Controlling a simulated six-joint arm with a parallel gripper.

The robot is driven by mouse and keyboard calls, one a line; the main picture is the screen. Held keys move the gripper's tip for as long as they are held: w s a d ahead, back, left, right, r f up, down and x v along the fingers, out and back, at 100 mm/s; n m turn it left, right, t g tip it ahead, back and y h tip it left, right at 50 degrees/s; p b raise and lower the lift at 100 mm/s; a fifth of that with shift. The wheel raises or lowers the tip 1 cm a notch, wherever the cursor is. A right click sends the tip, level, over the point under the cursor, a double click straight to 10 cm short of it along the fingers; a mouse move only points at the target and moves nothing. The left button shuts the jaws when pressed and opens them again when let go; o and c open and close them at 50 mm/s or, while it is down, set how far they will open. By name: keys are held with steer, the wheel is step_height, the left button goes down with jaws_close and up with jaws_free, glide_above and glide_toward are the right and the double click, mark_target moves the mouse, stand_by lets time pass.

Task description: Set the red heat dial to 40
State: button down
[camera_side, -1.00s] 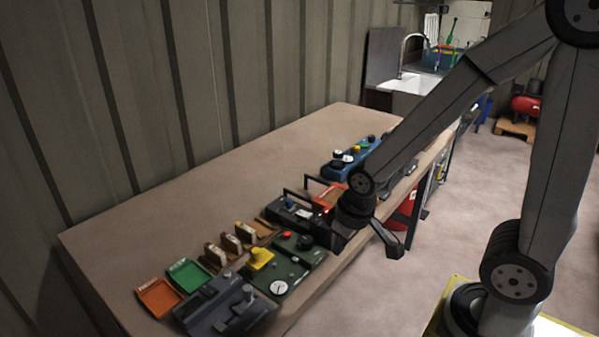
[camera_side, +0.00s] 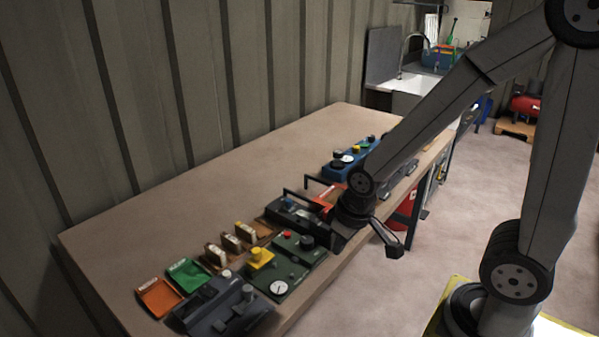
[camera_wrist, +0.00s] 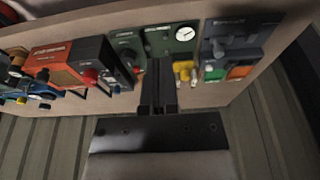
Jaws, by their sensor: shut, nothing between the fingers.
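A small red knob (camera_side: 288,236) stands on a dark green control panel (camera_side: 315,259) near the bench's front edge. A darker round knob (camera_side: 307,242) sits beside it. In the wrist view a red knob (camera_wrist: 90,76) shows on the dark face beside an orange unit. I cannot tell which knob is the heat dial, and no scale marks are legible. My gripper (camera_side: 339,243) is above the bench's front edge, right of the green panel. In the wrist view its fingers (camera_wrist: 160,64) are together and empty, over the green panel's edge. They appear apart from any knob.
The green panel also carries a yellow block (camera_side: 260,258) and a white gauge (camera_side: 279,287). A grey fixture (camera_side: 222,310), orange tray (camera_side: 159,298) and green tray (camera_side: 188,274) lie at left. A black-handled unit (camera_side: 290,212) and blue panel (camera_side: 345,165) stand farther back. The rear bench is clear.

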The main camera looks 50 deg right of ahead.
steer(key=c, duration=0.7)
jaws_free()
steer(key=shift+w, duration=0.1)
steer(key=o, duration=0.3)
steer(key=shift+w+d, duration=0.2)
steer(key=shift+o, duration=0.7)
steer(key=w+d+g, duration=0.1)
steer(key=w+d, duration=0.6)
steer(key=w, duration=0.1)
steer(key=shift+w+d+r, duration=0.15)
steer(key=shift+w+d, duration=0.15)
steer(key=shift+d, duration=0.05)
steer(key=shift+g, duration=0.8)
steer(key=w+d, duration=0.1)
steer(key=d, duration=0.2)
steer(key=w+d, duration=0.2)
steer(key=d, duration=0.1)
steer(key=w+d+f, duration=0.1)
steer(key=d, duration=0.2)
steer(key=shift+w+d, duration=0.25)
steer(key=shift+w, duration=0.15)
steer(key=shift+f, duration=0.1)
steer(key=shift+f, duration=0.1)
steer(key=shift+f, duration=3.75)
